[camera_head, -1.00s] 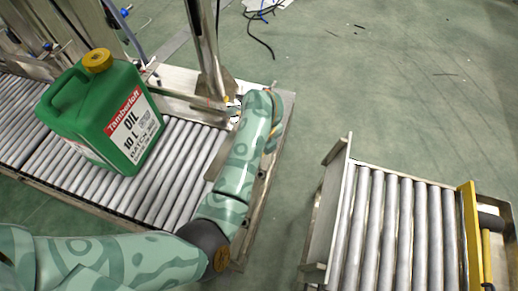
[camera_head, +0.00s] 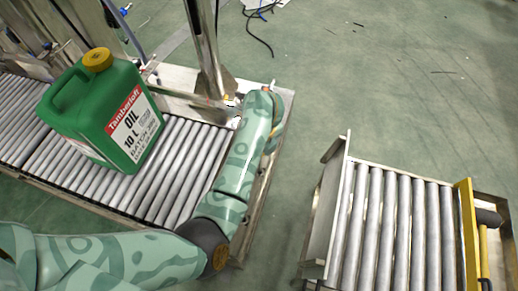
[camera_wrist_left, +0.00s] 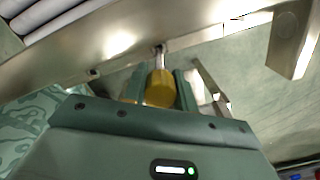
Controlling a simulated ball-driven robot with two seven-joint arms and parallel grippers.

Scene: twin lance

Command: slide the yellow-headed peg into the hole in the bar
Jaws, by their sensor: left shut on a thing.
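In the left wrist view my left gripper (camera_wrist_left: 159,90) is shut on the yellow head of the peg (camera_wrist_left: 160,90), with one finger on each side. The peg's short grey shaft (camera_wrist_left: 159,58) points away from the gripper and meets the edge of the metal bar (camera_wrist_left: 115,42). I cannot tell whether its tip is inside the hole, since the hole's mouth is not clear. In the head view my left arm reaches to the corner of the roller conveyor; its forearm hides the fingers and the peg. My right gripper is in neither view.
A green oil canister (camera_head: 105,108) stands on the left roller conveyor (camera_head: 185,165). A metal post (camera_head: 207,50) rises just left of my arm's end. A second roller conveyor (camera_head: 395,225) with a yellow side plate (camera_head: 467,230) stands at the right. Open green floor lies between them.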

